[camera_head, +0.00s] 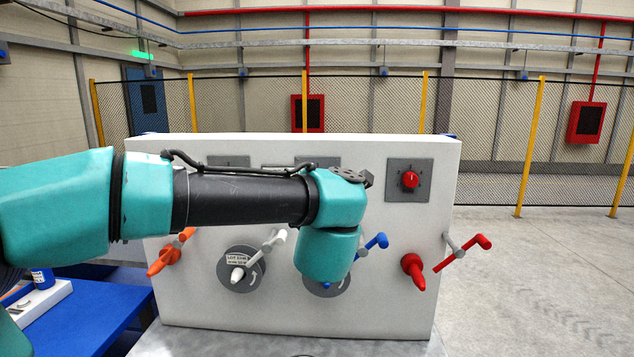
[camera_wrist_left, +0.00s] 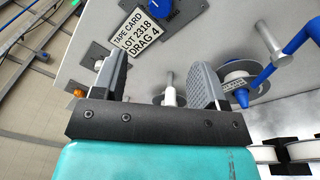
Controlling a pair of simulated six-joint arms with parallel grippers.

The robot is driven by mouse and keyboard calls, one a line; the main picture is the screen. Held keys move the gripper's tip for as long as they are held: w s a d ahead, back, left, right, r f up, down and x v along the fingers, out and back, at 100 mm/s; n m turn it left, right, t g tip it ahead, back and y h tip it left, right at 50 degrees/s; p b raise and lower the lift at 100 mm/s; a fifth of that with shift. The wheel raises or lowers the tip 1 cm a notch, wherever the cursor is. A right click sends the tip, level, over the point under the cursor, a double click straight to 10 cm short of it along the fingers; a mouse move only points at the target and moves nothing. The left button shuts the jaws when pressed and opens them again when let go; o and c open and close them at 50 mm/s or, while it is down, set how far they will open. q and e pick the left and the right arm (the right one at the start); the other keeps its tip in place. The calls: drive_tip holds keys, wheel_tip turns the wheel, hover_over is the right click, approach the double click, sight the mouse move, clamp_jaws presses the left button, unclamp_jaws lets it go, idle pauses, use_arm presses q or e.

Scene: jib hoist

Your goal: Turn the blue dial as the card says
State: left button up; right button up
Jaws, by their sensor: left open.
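The blue dial (camera_wrist_left: 152,12) shows at the top of the left wrist view, on a grey plate on the white panel. In the head view my left arm covers the dial and the card's text. My left gripper (camera_wrist_left: 160,78) is open in the left wrist view, its two grey fingers apart. A white handle (camera_wrist_left: 170,97) on a grey post shows between the fingers; I cannot tell how far off it is. The gripper's fingers are hidden in the head view. My right gripper is not in view.
The panel (camera_head: 395,300) carries an orange crank (camera_head: 170,253), a white crank (camera_head: 274,240), a blue crank (camera_head: 376,241), a red crank (camera_head: 465,252) and a red dial (camera_head: 410,180). A blue table (camera_head: 75,318) is at left. Open floor lies to the right.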

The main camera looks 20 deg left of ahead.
use_arm(q)
drive_tip(key=x, duration=1.5)
drive_tip(key=shift+c, duration=0.3)
drive_tip(key=c, duration=0.9)
drive_tip(key=shift+o, duration=0.2)
drive_tip(key=shift+m, duration=0.4)
drive_tip(key=m, duration=0.5)
drive_tip(key=m+t, duration=0.1)
drive_tip(key=m, duration=0.5)
drive_tip(key=shift+m+h, duration=0.3)
